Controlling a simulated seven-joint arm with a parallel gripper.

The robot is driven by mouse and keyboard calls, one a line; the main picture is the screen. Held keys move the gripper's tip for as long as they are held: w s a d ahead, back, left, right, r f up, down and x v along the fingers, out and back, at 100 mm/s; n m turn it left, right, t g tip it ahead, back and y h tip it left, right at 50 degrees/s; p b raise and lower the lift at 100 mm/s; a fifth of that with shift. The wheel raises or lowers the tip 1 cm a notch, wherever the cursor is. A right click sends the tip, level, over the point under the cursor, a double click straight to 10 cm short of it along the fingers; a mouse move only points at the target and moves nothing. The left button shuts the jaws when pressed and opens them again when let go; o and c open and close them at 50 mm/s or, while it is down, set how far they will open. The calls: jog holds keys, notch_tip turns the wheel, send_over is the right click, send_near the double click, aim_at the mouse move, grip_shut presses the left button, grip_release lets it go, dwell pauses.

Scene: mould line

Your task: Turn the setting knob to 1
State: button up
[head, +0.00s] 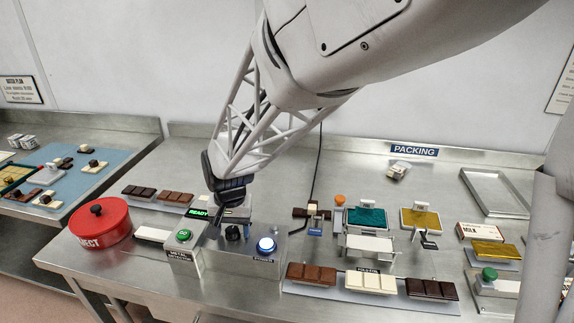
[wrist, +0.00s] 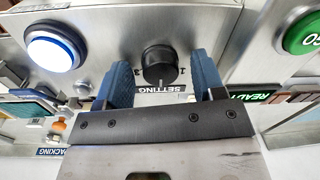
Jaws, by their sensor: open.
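The black setting knob (wrist: 160,64) sits on a metal panel in the wrist view, which shows the panel's lettering upside down. A small light mark shows at the knob's lower edge, near the SETTING label (wrist: 161,89). A "3" is printed left of the knob and a "1" right of it. My gripper (wrist: 163,76) is open, with one blue finger on each side of the knob and visible gaps between. In the head view the knob (head: 232,232) shows just below my gripper (head: 226,208), whose fingers are hard to make out there.
A lit blue-white button (head: 265,246) is right of the knob in the head view, and a green GO button (head: 184,235) is left. A lit READY sign (head: 198,213) stands behind. A red round pot (head: 100,224) is further left; chocolate bars (head: 312,274) lie right.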

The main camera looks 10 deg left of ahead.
jog(key=shift+c, duration=0.4)
jog(key=c, duration=0.9)
jog(key=shift+o, duration=0.2)
jog(key=shift+n, duration=0.4)
jog(key=n, duration=1.1)
jog(key=shift+w, duration=0.1)
jog(key=o, duration=0.9)
